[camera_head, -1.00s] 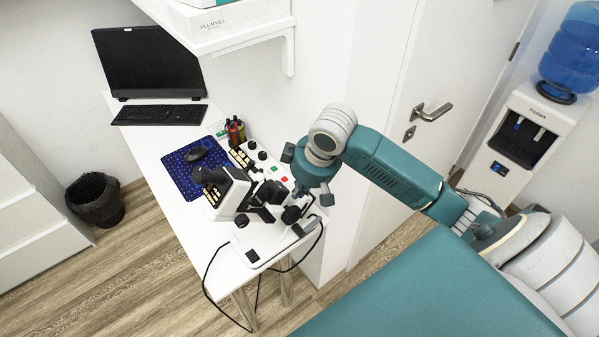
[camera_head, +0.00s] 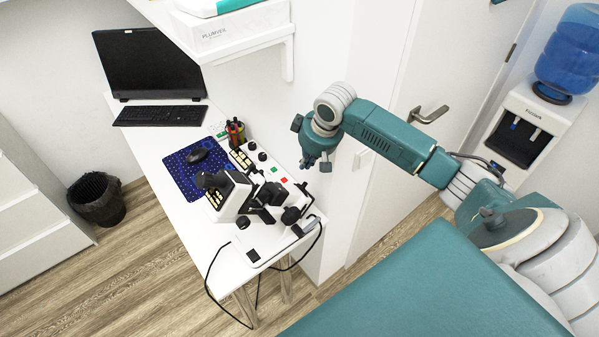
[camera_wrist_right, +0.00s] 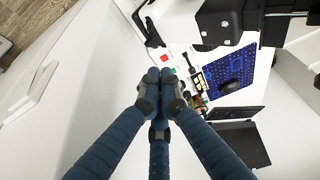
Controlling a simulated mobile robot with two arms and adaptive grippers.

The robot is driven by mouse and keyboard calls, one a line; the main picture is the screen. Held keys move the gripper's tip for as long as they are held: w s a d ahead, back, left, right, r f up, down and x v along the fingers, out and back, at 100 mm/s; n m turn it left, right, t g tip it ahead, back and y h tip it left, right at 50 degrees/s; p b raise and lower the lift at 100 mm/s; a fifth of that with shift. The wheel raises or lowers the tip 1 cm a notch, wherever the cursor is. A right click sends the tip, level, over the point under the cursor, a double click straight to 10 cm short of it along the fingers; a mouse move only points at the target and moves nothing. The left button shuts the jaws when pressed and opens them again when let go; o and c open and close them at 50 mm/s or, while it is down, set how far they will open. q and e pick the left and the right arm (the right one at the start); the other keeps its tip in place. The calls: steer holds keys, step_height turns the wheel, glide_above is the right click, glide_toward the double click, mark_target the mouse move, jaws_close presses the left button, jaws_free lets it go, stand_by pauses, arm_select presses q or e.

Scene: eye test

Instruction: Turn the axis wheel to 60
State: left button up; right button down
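A black and white optical instrument (camera_head: 232,196) stands on the white desk, with dark round knobs such as the one on its right side (camera_head: 290,215). I cannot tell which part is the axis wheel, and no scale is readable. My right gripper (camera_head: 318,163) hangs in the air up and right of the instrument, apart from it. In the right wrist view its blue fingers (camera_wrist_right: 159,77) are drawn together at the tips, with nothing seen between them. Part of the instrument (camera_wrist_right: 222,20) shows at the top there. My left gripper is not in view.
The desk (camera_head: 150,160) also holds a blue mat (camera_head: 178,172) with a mouse, a pen cup (camera_head: 235,131), a keyboard (camera_head: 160,115) and a monitor (camera_head: 148,62). A shelf (camera_head: 235,42) overhangs it. The door (camera_head: 400,170) is behind my right arm.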

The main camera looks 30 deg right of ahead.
mark_target(304, 185)
steer(key=p+x, duration=0.1)
steer(key=x, duration=0.8)
steer(key=shift+f+p, duration=0.1)
steer(key=shift+p, duration=0.2)
